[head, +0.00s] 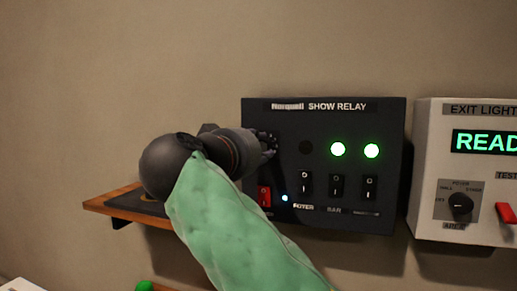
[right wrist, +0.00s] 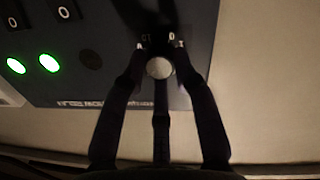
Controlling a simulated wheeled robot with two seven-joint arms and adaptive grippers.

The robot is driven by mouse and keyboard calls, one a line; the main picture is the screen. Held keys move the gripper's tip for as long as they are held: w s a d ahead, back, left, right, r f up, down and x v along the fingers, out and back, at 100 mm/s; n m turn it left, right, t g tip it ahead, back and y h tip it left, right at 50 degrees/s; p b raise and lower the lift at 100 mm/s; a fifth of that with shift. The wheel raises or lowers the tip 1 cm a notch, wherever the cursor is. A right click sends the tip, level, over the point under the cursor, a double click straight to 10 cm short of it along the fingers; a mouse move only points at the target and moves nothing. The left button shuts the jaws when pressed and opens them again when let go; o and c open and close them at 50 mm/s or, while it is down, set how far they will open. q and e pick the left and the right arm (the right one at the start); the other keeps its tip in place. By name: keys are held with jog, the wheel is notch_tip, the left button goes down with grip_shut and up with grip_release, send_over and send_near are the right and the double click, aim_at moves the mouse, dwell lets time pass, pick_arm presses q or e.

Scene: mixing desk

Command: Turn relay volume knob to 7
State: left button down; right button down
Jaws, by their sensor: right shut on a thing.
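The show relay box (head: 325,108) is a dark panel on the wall in the head view. My right gripper (head: 268,143) reaches its upper left part, and my wrist and green-sleeved arm cover that area. In the right wrist view, my right gripper (right wrist: 160,55) has its fingers closed around a round knob with a pale grey face (right wrist: 160,68). Small white dial marks show just past the fingertips, but I cannot read which number the knob points to. My left gripper is not in view.
The relay box has two lit green lamps (head: 338,149), a dark lamp (head: 306,148), a red switch (head: 264,196) and black rocker switches (head: 336,187). A white exit light box (head: 461,235) hangs to the right. A wooden shelf (head: 112,204) is at left.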

jog(key=shift+r, duration=0.3)
jog(key=c, duration=1)
grip_release()
jog(key=shift+o, duration=0.2)
jog(key=shift+w+a+f, duration=0.1)
jog(key=v, duration=1.2)
